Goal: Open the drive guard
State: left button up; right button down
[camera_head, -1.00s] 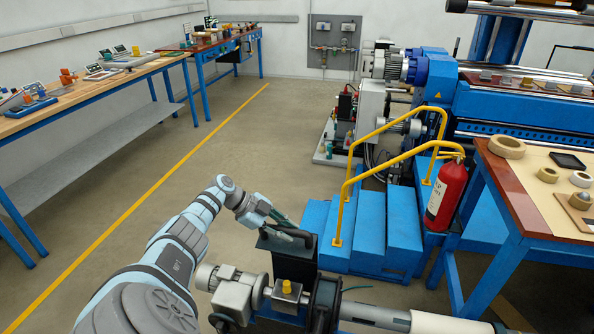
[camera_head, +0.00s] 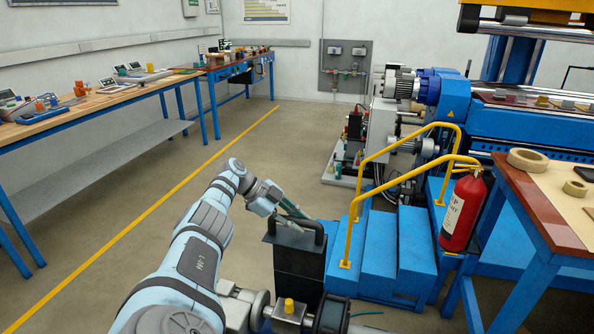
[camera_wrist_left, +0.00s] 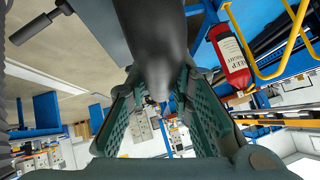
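The drive guard (camera_head: 298,265) is a black box-shaped cover with a bar handle (camera_head: 302,228) on top. In the head view it stands upright over the winder's drive, left of the blue steps. My left gripper (camera_head: 292,212) is at the handle, its green-padded fingers coming in from the upper left. In the left wrist view the dark bar of the handle (camera_wrist_left: 160,50) runs between the two fingers (camera_wrist_left: 155,105), which close around it; the exact contact is partly hidden. My right gripper is not in view.
Blue steps (camera_head: 378,255) with yellow rails (camera_head: 352,225) stand just right of the guard. A red fire extinguisher (camera_head: 462,212) and a table with tape rolls (camera_head: 528,159) are farther right. The floor to the left is clear up to the long workbench (camera_head: 70,115).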

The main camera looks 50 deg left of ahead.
pick_arm(q)
jog(key=o, duration=0.4)
jog(key=shift+w, duration=0.15)
jog(key=shift+c, duration=0.2)
jog(key=v, duration=0.7)
jog(key=shift+a+r, duration=0.15)
